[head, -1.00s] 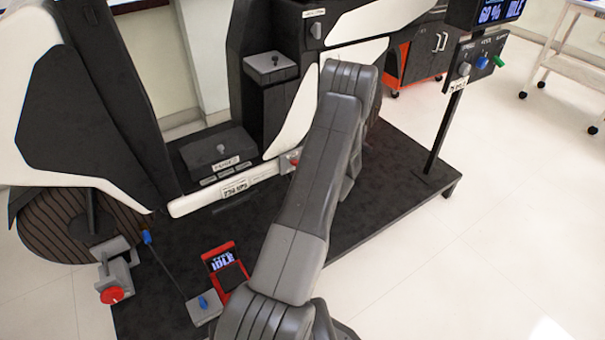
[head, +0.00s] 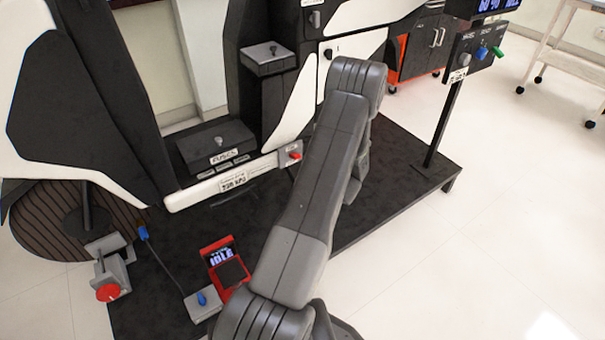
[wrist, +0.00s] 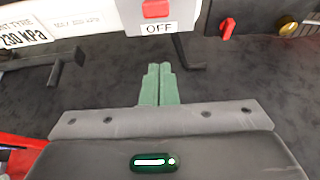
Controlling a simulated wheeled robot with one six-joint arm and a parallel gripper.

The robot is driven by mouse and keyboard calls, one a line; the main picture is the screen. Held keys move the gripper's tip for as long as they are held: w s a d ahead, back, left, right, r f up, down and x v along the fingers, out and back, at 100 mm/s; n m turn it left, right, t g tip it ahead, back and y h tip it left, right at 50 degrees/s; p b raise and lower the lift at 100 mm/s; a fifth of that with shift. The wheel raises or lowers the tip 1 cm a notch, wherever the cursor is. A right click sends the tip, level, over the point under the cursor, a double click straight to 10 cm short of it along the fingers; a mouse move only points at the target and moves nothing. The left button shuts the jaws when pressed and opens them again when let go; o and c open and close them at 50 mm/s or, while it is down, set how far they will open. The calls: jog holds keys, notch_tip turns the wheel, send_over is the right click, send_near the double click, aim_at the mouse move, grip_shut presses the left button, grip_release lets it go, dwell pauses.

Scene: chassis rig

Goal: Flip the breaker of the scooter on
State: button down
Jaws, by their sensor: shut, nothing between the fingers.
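The breaker (head: 290,154) is a red switch on a grey plate low on the scooter's side, just left of my arm in the head view. In the wrist view, a red switch (wrist: 157,8) sits at the top edge, cut off by the frame, above a label reading OFF (wrist: 159,28). My gripper (wrist: 160,68) shows green fingers pressed together, empty. In the picture they end below the OFF label, in front of the dark platform, with a gap to the switch. In the head view my arm hides the gripper.
A dark pedal-like bar (wrist: 185,55) is near the fingertips. Another red lever (wrist: 228,20) and a brass knob (wrist: 288,26) are to the right. The white tyre-label strip (head: 222,187) runs left of the breaker. A red tester (head: 226,265) lies on the platform (head: 400,185).

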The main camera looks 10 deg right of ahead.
jog(key=s+d+r+p, duration=0.1)
jog(key=s+d+r, duration=0.1)
jog(key=s+r, duration=0.3)
jog(key=shift+r+p, duration=0.3)
jog(key=shift+r, duration=0.1)
jog(key=shift+f, duration=0.1)
jog(key=w+a+f+t+y+b, duration=0.1)
jog(key=w+a+f+t+b, duration=0.15)
jog(key=w+f, duration=0.3)
jog(key=w+a+f+t+y+b, duration=0.1)
jog(key=w+a+f+t+b, duration=0.1)
jog(key=w+f+t+b, duration=0.3)
jog(key=shift+g, duration=0.65)
jog(key=shift+s+d+f+p, duration=0.35)
jog(key=shift+s+p, duration=0.05)
jog(key=shift+s, duration=0.3)
jog(key=shift+s+d+f+p, duration=0.3)
jog(key=shift+s+f+p, duration=0.1)
jog(key=shift+s, duration=0.3)
jog(key=shift+s+d+f+p, duration=0.35)
jog(key=shift+s, duration=0.35)
